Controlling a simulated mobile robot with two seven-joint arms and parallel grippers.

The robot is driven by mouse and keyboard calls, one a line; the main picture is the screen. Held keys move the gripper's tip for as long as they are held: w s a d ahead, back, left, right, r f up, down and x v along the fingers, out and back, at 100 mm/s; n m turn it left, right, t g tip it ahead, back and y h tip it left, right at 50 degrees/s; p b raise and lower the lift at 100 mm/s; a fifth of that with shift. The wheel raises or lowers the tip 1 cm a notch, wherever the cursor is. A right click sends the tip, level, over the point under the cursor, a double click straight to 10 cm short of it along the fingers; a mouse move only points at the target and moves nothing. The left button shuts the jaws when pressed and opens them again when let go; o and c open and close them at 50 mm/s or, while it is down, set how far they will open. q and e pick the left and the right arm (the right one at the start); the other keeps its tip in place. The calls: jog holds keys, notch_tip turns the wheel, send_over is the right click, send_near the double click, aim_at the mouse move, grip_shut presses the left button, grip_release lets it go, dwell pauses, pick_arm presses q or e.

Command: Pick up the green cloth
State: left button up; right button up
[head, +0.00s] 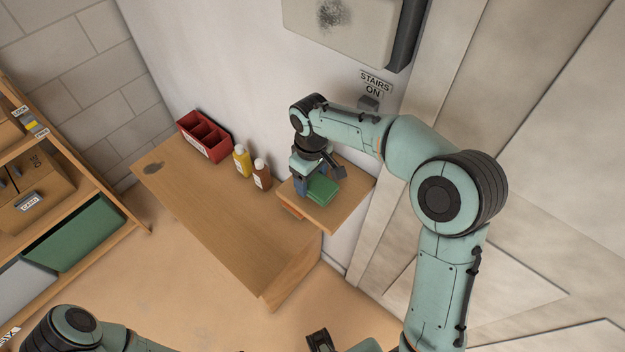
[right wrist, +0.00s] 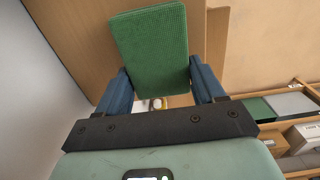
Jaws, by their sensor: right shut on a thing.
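The green cloth (head: 322,189) is a folded, ribbed pad at the small wooden wall shelf (head: 325,213). My right gripper (head: 306,183) is over this shelf, shut on the cloth. In the right wrist view the cloth (right wrist: 153,47) sits between the two blue fingers (right wrist: 160,88) and extends beyond them. I cannot tell whether the cloth still touches the shelf.
A wooden bench (head: 215,205) stands left of the shelf, with a red divided bin (head: 205,137), a yellow bottle (head: 242,161) and a brown bottle (head: 262,174) along the wall. A rack (head: 50,200) with boxes is at far left. The bench's middle is clear.

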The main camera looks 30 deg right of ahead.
notch_tip(320, 180, up, 5)
jog(key=shift+w+f, duration=0.1)
jog(key=s+a, duration=0.4)
jog(key=a, duration=0.5)
jog(key=s+a+b, duration=0.1)
jog(key=s+a, duration=0.2)
jog(key=a, duration=0.6)
jog(key=shift+s, duration=0.35)
